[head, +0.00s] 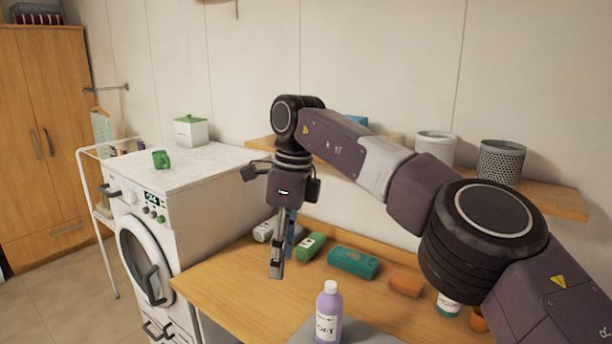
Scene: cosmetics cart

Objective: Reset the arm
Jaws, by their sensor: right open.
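My right arm reaches in from the right, bends over the wooden table and points its gripper down. My right gripper (278,268) hangs above the left part of the table, open, with nothing seen between its fingers. The fingers are seen nearly edge-on. Behind them lie a pale bottle (263,232) and a green bottle with a white label (311,246), both partly near the fingers in the picture. I cannot tell whether the gripper touches either. My left arm and gripper are not in view.
A purple bottle (328,314) stands upright in front. A teal pack (353,262) and an orange block (406,285) lie on the table (235,295). A shelf (560,202) with baskets is behind my arm. A washing machine (205,200) stands left.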

